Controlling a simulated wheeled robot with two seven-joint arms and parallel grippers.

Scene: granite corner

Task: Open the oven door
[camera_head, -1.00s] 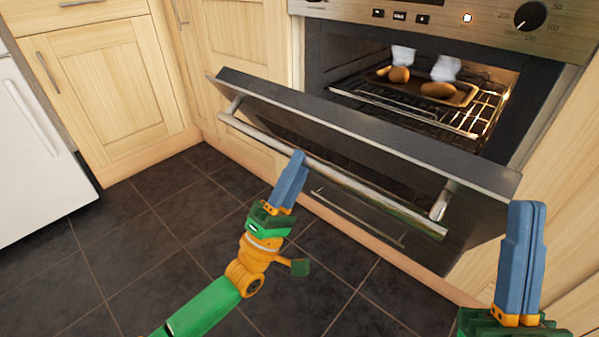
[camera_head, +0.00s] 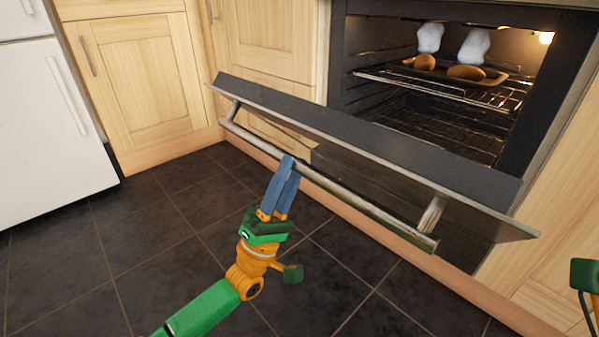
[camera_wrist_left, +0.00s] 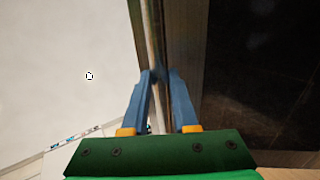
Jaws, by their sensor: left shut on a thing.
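The oven door (camera_head: 420,155) is partly open, tilted down and outward from the oven (camera_head: 340,60). A metal bar handle (camera_head: 350,200) runs along its outer face. My left gripper (camera_head: 288,164), with blue fingers, is shut on the handle left of its middle. In the left wrist view, the fingers (camera_wrist_left: 158,78) meet at the handle (camera_wrist_left: 152,45), and the dark door lies to its right. A small part of my right arm shows at the right edge of the head view; its fingers are out of frame.
Inside the oven, a tray (camera_head: 497,76) with brown food and two whitish objects sits on a wire rack (camera_head: 500,100). Wooden cabinets (camera_head: 140,85) and a white appliance (camera_head: 50,120) stand to the left. The dark tiled floor (camera_head: 130,240) is clear.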

